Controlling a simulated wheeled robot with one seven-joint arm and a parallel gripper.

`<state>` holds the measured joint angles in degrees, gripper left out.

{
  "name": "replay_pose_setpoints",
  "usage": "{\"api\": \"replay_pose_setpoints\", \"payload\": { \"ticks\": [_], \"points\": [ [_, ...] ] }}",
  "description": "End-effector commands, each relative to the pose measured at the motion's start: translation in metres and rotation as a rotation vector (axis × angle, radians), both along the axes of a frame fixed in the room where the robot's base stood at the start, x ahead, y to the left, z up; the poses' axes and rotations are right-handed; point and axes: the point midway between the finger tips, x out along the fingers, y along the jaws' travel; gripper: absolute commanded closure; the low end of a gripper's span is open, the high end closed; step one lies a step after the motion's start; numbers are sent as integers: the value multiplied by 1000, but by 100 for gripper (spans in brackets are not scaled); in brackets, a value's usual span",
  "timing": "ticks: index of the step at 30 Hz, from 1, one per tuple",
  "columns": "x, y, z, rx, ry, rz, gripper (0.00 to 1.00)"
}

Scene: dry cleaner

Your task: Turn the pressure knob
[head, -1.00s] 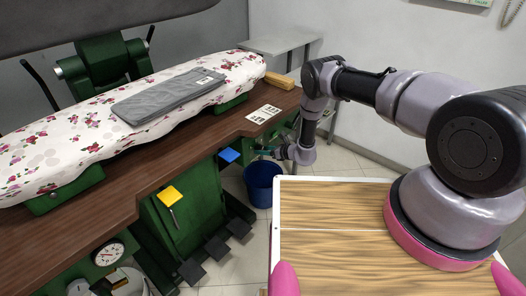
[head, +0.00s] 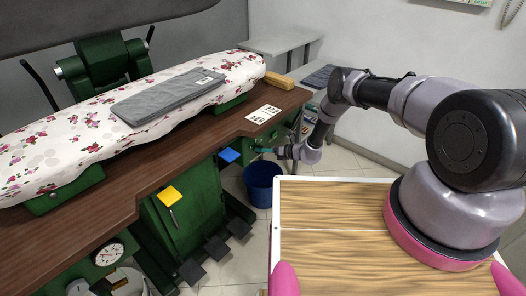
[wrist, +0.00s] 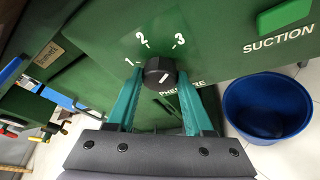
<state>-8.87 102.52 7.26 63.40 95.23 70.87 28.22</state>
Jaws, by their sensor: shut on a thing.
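The pressure knob (wrist: 160,72) is a black round knob with a white pointer line, on the green panel (wrist: 205,60) in the wrist view. The label below is partly hidden by my finger. My gripper (wrist: 158,95) has its two teal fingers on either side of the knob and is shut on it. In the head view my gripper (head: 268,150) is small at the green machine's right end, and the knob cannot be made out.
A blue bucket (wrist: 267,108) stands on the floor close to the right of my gripper. A green suction button (wrist: 284,15) is at the upper right. The wooden table edge (head: 215,140) and floral ironing board (head: 120,115) lie left of my arm in the head view.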

Motion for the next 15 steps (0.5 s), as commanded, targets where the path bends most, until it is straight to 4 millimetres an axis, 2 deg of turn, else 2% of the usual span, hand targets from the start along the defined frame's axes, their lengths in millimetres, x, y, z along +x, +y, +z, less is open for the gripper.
{"api": "replay_pose_setpoints", "payload": {
  "ticks": [15],
  "points": [
    [0, 0, -1, 43, 56, 0, 100]
  ]
}}
